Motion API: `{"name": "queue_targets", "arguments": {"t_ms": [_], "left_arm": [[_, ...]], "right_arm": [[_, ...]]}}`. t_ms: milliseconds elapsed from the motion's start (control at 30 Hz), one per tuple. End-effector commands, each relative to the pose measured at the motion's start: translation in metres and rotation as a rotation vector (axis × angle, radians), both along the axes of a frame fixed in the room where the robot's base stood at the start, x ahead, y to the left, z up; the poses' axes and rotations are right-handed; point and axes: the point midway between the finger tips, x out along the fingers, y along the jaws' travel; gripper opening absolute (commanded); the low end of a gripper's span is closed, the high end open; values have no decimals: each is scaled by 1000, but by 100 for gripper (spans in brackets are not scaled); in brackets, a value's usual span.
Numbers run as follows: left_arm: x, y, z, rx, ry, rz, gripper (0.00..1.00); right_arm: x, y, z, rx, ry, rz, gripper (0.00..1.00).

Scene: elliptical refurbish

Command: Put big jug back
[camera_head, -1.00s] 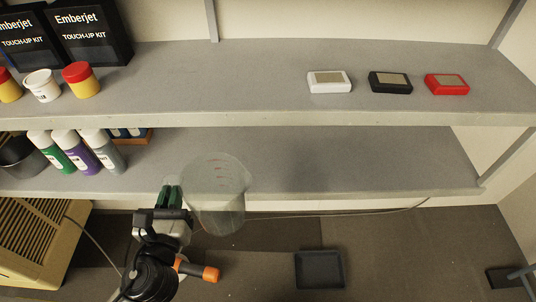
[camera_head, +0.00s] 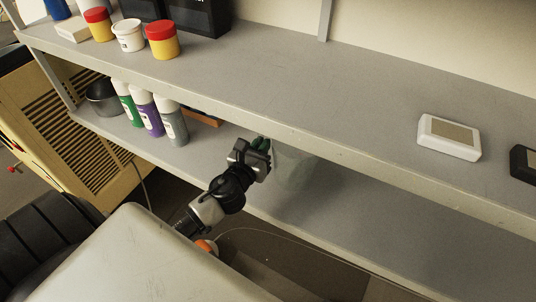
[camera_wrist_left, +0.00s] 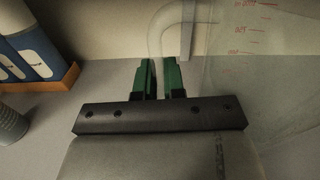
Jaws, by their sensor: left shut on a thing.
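The big jug (camera_head: 293,170) is clear and hard to make out in the head view. It is at the lower shelf (camera_head: 330,200), partly hidden behind the upper shelf's front edge. My left gripper (camera_head: 262,146) is at the jug's left side, shut on its handle. In the left wrist view the jug (camera_wrist_left: 262,75), with red measuring marks, fills the right side, and its handle (camera_wrist_left: 157,35) runs to the green fingertips (camera_wrist_left: 159,76). I cannot tell whether the jug's base touches the shelf. My right gripper is not in view.
Green, purple and grey bottles (camera_head: 150,115) and a dark pot (camera_head: 102,98) stand on the lower shelf, left of my gripper. The upper shelf (camera_head: 290,85) overhangs, with pots (camera_head: 129,36) and a white box (camera_head: 449,137) on it. The lower shelf right of the jug is clear.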

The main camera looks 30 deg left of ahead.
Motion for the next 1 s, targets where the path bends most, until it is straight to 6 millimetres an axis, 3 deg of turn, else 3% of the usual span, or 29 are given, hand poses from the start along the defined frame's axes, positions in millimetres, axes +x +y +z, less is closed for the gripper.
{"name": "queue_targets", "arguments": {"t_ms": [133,333,533,967,1000], "left_arm": [[23,7,-15,-3,-1,2,0],[30,8,-30,-4,0,1,0],[30,9,-58,-4,0,2,0],[30,9,-63,-1,-1,-1,0],[30,9,-62,0,0,-1,14]], "right_arm": [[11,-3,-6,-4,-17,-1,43],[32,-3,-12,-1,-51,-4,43],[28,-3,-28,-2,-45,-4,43],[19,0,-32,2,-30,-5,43],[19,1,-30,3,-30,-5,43]]}}
